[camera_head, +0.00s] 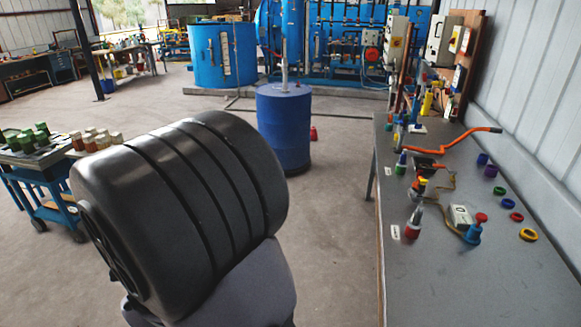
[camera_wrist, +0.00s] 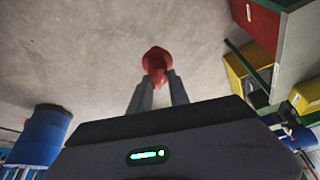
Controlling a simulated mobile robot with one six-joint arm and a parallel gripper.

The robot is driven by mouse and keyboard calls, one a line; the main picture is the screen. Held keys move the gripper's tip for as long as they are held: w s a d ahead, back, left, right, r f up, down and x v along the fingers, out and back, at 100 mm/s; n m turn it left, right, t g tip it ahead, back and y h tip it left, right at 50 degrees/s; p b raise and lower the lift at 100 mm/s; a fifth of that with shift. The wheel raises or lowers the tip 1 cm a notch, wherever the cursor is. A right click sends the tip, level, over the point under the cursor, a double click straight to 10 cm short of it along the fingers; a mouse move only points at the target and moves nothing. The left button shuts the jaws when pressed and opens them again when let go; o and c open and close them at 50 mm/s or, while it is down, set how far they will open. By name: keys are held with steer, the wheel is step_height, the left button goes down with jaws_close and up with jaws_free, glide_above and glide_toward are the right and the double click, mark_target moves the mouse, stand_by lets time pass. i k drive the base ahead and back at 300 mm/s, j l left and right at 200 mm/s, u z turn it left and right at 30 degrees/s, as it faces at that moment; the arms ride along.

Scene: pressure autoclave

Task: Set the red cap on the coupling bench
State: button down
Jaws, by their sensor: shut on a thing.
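My gripper (camera_wrist: 157,82) is shut on the red cap (camera_wrist: 156,60) in the wrist view. The cap sits at the fingertips, with bare concrete floor behind it. The grey coupling bench (camera_head: 455,285) runs along the right side of the head view.
Coloured rings, including a yellow one (camera_head: 528,235), and an orange-handled lever (camera_head: 460,136) lie on the bench. A blue drum (camera_head: 284,130) stands mid-floor, with a small red object (camera_head: 313,133) beside it. A blue cart (camera_head: 50,190) is at left. The bench's near part is clear.

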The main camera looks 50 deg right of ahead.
mark_target(428, 288)
steer(key=i+z, duration=0.1)
steer(key=z, duration=0.4)
steer(key=i+j+z, duration=0.1)
steer(key=z, duration=0.35)
steer(key=i+j+z, duration=0.1)
steer(key=z, duration=0.8)
steer(key=i+j+z, duration=0.1)
steer(key=z, duration=0.3)
steer(key=i+j+z, duration=0.1)
steer(key=z, duration=0.3)
steer(key=j+z, duration=0.1)
steer(key=z, duration=0.3)
steer(key=i+j, duration=0.15)
steer(key=i, duration=0.55)
steer(key=u, duration=0.05)
